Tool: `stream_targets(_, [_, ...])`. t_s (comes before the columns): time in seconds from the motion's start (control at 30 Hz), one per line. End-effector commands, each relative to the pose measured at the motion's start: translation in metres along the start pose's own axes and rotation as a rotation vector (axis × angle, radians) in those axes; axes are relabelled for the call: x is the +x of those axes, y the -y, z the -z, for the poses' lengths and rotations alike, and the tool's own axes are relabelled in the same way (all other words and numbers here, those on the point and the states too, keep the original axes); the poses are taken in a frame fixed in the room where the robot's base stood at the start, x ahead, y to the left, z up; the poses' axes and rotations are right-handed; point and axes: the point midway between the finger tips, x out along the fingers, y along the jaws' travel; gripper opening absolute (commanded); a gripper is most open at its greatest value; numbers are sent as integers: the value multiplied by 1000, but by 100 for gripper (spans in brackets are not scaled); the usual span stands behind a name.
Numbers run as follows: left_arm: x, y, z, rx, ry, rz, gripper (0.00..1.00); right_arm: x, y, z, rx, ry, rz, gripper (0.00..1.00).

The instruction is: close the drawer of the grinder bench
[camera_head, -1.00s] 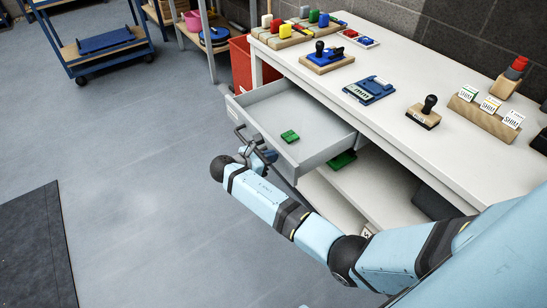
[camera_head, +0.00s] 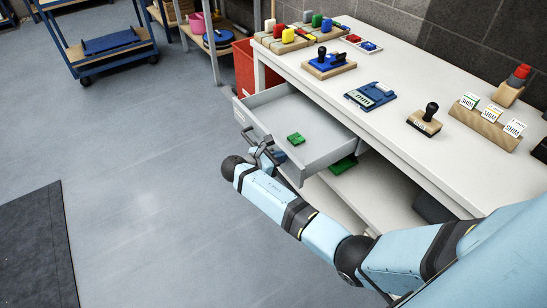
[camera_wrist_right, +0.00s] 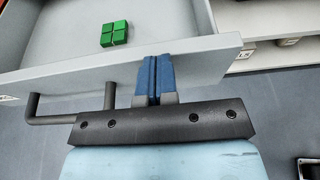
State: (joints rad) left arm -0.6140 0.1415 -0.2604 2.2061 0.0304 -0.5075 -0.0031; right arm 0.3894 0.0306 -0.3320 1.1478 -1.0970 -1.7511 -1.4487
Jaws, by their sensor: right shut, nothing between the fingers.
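The drawer (camera_head: 270,108) of the white grinder bench (camera_head: 408,150) stands partly open, with a green block (camera_head: 296,139) inside. Its grey front panel (camera_wrist_right: 212,56) and dark bar handle (camera_head: 250,136) show in both views. My right gripper (camera_head: 279,155) is at the outside of the drawer front, beside the handle. In the right wrist view its blue fingers (camera_wrist_right: 158,65) are shut together with nothing between them. Their tips are at the front panel, to the right of the handle (camera_wrist_right: 68,120), and seem to touch it. My left gripper is not in view.
The bench top carries stamps, a blue device (camera_head: 370,96), coloured blocks and a wooden card holder (camera_head: 487,126). Another green piece (camera_head: 343,165) lies below the drawer. A red bin (camera_head: 243,66) stands at the bench's far end.

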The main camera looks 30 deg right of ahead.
Motion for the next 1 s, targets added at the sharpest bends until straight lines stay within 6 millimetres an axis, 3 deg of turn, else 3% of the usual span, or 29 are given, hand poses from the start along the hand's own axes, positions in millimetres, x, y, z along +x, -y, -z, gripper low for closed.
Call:
stream_targets(0.1, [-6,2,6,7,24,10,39,25,1,-16,-1,3,5,0])
stream_targets(0.6, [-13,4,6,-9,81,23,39,146,1,-49,0,3,5,0])
stream_targets(0.8, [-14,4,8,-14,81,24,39,176,0,-57,1,1,3,0])
stream_targets(1.0, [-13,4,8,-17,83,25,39,192,1,-61,0,1,3,0])
